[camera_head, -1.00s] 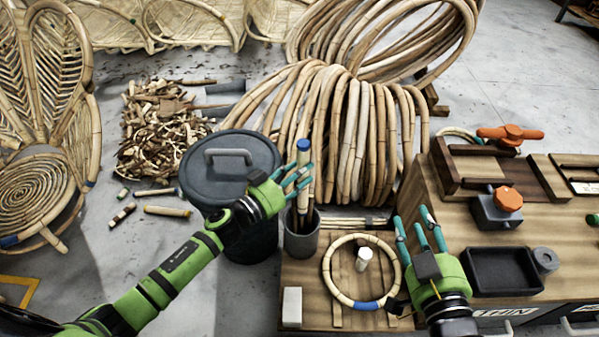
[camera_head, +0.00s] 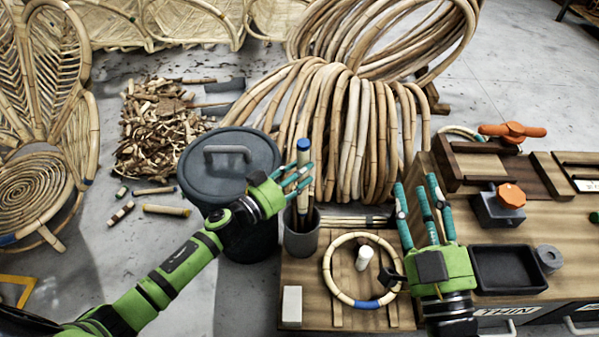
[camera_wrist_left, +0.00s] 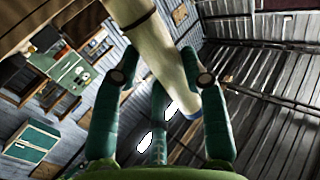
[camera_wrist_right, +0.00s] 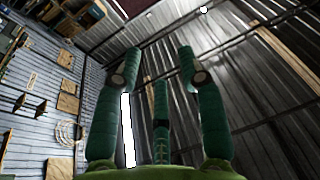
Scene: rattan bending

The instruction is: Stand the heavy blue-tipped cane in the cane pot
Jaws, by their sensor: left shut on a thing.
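The blue-tipped cane (camera_head: 302,170) stands nearly upright in the head view, its blue band near the top and its lower part down inside the grey cane pot (camera_head: 301,240). The cane's bottom is hidden in the pot.
A cane ring (camera_head: 334,290) with a blue band lies on the bench around a white peg (camera_head: 365,257). A white block (camera_head: 292,304) is at the front. A lidded grey bin (camera_head: 250,170) stands left of the pot. Bent cane hoops (camera_head: 350,130) rise behind.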

